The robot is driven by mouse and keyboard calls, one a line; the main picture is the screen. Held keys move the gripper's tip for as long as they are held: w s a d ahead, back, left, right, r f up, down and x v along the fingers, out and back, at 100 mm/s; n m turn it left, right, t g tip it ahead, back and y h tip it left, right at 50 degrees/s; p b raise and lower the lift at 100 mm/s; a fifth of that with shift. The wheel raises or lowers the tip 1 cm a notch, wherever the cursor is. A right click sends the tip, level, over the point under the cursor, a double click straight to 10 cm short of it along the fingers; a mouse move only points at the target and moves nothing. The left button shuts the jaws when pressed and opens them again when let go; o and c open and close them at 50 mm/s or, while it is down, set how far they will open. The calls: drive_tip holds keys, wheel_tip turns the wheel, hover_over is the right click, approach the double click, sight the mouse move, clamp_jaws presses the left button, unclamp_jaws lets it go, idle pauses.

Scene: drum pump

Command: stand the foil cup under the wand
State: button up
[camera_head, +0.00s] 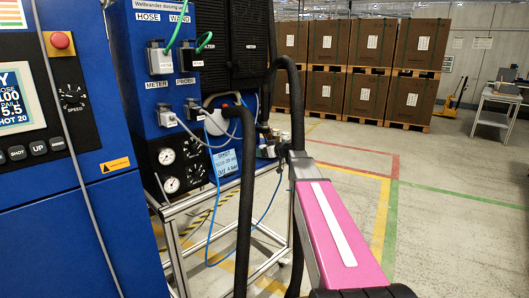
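I cannot make out a foil cup in this view. I cannot pick out the wand for sure either. A panel label reading WAND (179,18) sits above a green cable on the blue cabinet (140,90). My gripper's fingers do not show. A pink and grey bar with a white stripe, perhaps a link of my arm, fills the lower middle and hides part of the cart.
A blue control cabinet with a screen (22,95) and red button (60,40) stands close at left. The cart frame (200,225) carries gauges and hoses. Stacked brown boxes (370,60) stand far back. Open floor (460,220) lies at right.

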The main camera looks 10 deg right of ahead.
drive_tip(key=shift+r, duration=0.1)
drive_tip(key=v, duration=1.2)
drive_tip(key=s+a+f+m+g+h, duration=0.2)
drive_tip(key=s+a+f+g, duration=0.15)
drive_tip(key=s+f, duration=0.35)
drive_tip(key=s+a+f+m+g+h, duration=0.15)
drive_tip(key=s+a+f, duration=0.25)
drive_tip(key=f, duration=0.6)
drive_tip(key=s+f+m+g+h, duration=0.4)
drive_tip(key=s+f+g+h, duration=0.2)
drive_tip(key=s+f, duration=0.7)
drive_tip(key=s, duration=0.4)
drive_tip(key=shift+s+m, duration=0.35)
